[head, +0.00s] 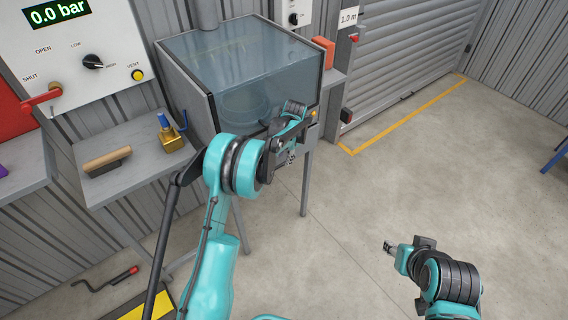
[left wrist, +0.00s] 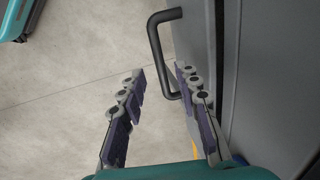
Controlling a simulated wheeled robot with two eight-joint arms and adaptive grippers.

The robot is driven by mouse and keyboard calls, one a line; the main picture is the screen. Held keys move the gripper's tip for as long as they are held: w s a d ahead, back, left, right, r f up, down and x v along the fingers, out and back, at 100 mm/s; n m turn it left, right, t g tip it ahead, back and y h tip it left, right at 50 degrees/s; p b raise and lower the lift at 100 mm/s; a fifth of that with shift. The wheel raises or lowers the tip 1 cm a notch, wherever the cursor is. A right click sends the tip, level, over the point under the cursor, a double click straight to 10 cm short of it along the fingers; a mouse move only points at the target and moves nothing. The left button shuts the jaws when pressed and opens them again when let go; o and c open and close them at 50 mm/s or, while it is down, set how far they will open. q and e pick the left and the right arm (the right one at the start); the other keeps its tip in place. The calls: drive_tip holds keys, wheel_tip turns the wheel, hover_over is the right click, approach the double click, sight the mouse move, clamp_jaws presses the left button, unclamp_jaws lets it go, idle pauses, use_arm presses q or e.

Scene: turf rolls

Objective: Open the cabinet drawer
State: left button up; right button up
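A grey cabinet with clear panels (head: 240,65) stands on legs against the wall. My left gripper (head: 290,130) is at its front right side and hides part of that face. In the left wrist view a black bent bar handle (left wrist: 157,45) sticks out from a grey panel (left wrist: 270,70). I cannot tell the drawer's outline. My left gripper (left wrist: 158,92) is open there, with the handle's lower end between its fingertips; contact is not clear. My right gripper (head: 388,247) is small over the floor, far from the cabinet; its fingers are too small to judge.
A grey side table (head: 140,180) left of the cabinet bears a wooden-handled tool (head: 108,160) and a brass valve (head: 173,137). A crank (head: 105,280) lies on the floor at lower left. Open concrete floor (head: 400,180) lies to the right, before a shutter (head: 405,50).

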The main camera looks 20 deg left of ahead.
sight(283, 163)
use_arm(q)
drive_tip(key=f, duration=0.2)
drive_tip(key=f+b, duration=0.1)
drive_tip(key=shift+w+a, duration=0.2)
drive_tip(key=shift+a, duration=0.05)
clamp_jaws()
use_arm(e)
drive_tip(key=shift+f, duration=0.7)
drive_tip(key=shift+s, duration=0.1)
